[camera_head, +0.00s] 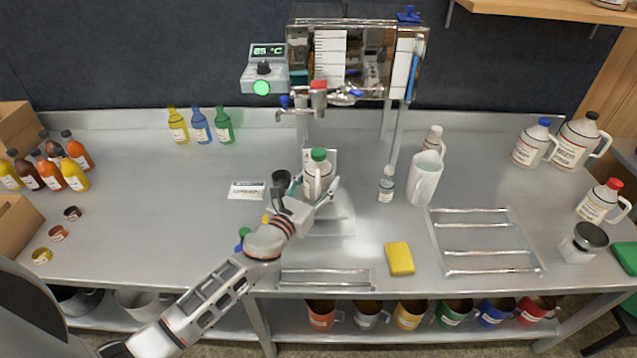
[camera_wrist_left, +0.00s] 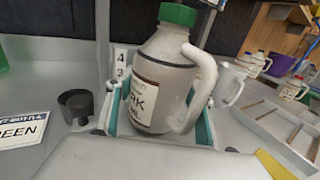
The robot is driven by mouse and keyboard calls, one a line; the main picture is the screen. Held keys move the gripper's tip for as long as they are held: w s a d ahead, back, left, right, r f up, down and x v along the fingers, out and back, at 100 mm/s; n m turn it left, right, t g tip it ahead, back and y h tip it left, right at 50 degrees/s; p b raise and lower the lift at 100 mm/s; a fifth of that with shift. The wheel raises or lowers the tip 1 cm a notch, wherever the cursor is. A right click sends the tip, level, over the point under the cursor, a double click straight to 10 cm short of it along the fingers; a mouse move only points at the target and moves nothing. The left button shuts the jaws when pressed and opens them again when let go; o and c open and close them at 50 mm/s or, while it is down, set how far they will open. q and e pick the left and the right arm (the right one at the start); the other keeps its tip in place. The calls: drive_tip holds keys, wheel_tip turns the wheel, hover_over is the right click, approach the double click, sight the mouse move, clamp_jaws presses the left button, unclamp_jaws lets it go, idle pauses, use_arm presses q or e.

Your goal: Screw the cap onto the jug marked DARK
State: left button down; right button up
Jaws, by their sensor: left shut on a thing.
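The jug marked DARK (camera_head: 318,182) stands upright below the evaporator's tap. In the left wrist view the jug (camera_wrist_left: 150,85) has a label of which the letters "RK" show, and a white handle on its right. A green cap (camera_head: 318,154) sits on its neck; the cap also shows in the left wrist view (camera_wrist_left: 177,14). Whether it is fully tight I cannot tell. My left gripper (camera_head: 315,200) is shut around the jug's body, with teal pads (camera_wrist_left: 112,92) on both sides. My right gripper is not in view.
The evaporator (camera_head: 355,60) with its tap (camera_head: 318,98) hangs over the jug. A dark cup (camera_head: 281,179) and a printed card (camera_head: 246,190) lie left of it. A white pitcher (camera_head: 424,178), small bottle (camera_head: 386,186), yellow sponge (camera_head: 399,258) and wire rack (camera_head: 485,269) are to the right.

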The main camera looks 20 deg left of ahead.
use_arm(q)
drive_tip(key=shift+r, duration=0.35)
drive_tip(key=shift+f, duration=0.1)
drive_tip(key=shift+f, duration=0.3)
drive_tip(key=shift+f+b, duration=0.1)
drive_tip(key=shift+b, duration=0.25)
drive_tip(key=c, duration=0.9)
unclamp_jaws()
